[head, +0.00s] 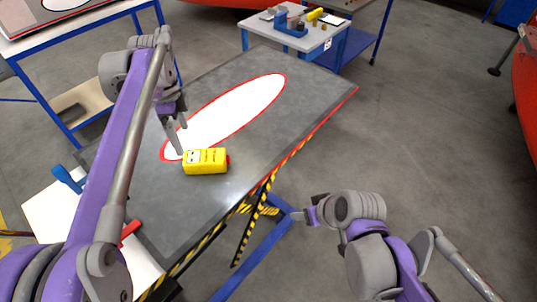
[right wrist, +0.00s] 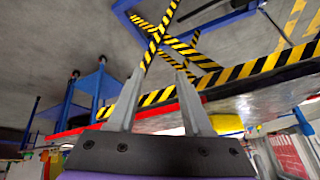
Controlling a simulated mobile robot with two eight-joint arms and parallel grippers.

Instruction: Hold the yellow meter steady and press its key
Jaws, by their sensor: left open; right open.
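The yellow meter (head: 206,161) lies on the grey table top near its front right edge. It has a pale face with dark marks at its left end, dark print on its side and a red part at its right end. I cannot tell which part is the key. My left gripper (head: 176,139) is open and empty, just above and behind the meter's left end; I cannot tell whether it touches. My right gripper (head: 312,214) is open and empty, off the table's right side. In the right wrist view its fingers (right wrist: 157,88) are apart, with a yellow patch, likely the meter (right wrist: 227,123), beyond them.
The grey table (head: 150,205) has a white oval with a red rim and striped edges. A blue tool (head: 68,179) and a red-handled one (head: 130,230) lie at the left on white panels. A small table (head: 310,40) with a blue vise stands behind.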

